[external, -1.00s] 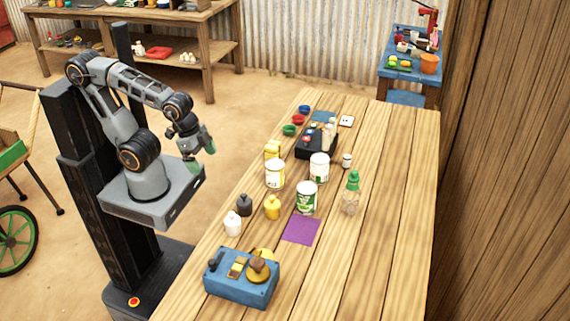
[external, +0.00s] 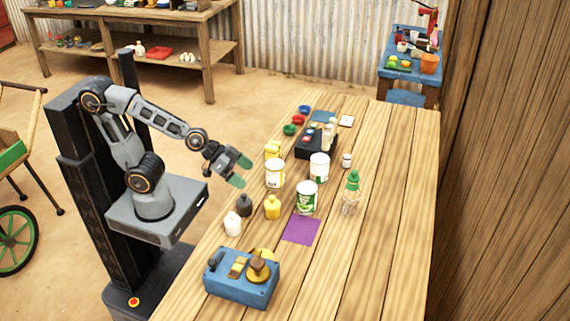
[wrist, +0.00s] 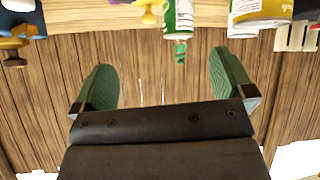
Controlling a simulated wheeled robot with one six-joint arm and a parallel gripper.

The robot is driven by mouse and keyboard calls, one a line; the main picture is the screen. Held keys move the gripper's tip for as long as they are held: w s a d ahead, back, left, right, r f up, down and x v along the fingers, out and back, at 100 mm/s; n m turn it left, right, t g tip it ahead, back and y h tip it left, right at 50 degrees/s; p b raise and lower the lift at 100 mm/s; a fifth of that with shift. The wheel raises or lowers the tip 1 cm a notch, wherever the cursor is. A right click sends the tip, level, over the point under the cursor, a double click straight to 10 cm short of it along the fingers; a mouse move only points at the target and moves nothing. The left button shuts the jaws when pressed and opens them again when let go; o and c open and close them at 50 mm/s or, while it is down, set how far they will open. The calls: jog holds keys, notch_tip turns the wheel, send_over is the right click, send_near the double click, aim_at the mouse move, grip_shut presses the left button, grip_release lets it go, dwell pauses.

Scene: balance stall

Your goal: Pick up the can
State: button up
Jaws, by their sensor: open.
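Three cans stand upright on the wooden table: a green-and-white labelled can (external: 306,198), a can with a yellow-and-white label (external: 275,174), and a white can with some green (external: 319,167). My gripper (external: 240,172) is open and empty, left of the cans and apart from them, with green finger pads pointing toward the table. In the wrist view the scene looks upside down. The green-labelled can (wrist: 178,18) is at the top centre and the yellow-labelled can (wrist: 262,12) at the top right, both cut by the frame, beyond my open gripper (wrist: 163,68).
A green-capped clear bottle (external: 350,195) is right of the green-labelled can. A blue balance box (external: 240,283) and purple mat (external: 302,230) are nearer the camera. The table's right side is clear.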

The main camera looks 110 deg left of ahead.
aim_at(275, 167)
jog(key=a+f+n+y, duration=0.1)
jog(key=a+y, duration=0.1)
jog(key=a, duration=0.1)
jog(key=a+f+n+y+b, duration=0.1)
jog(key=a+f+y, duration=0.1)
jog(key=a, duration=0.2)
jog(key=a+f+n+y+b, duration=0.1)
jog(key=a+n+y, duration=0.1)
jog(key=a, duration=0.2)
jog(key=shift+w+f, duration=0.15)
jog(key=shift+f, duration=0.05)
jog(key=shift+w+a+f+p, duration=0.25)
jog(key=shift+w+p, duration=0.3)
jog(key=shift+p, duration=0.35)
jog(key=shift+w+a+f+t, duration=0.2)
jog(key=shift+w+f+t, duration=0.1)
jog(key=shift+w+f, duration=0.05)
jog(key=shift+b+x, duration=0.5)
jog(key=shift+x, duration=1.7)
jog(key=shift+r, duration=0.1)
jog(key=c, duration=1.2)
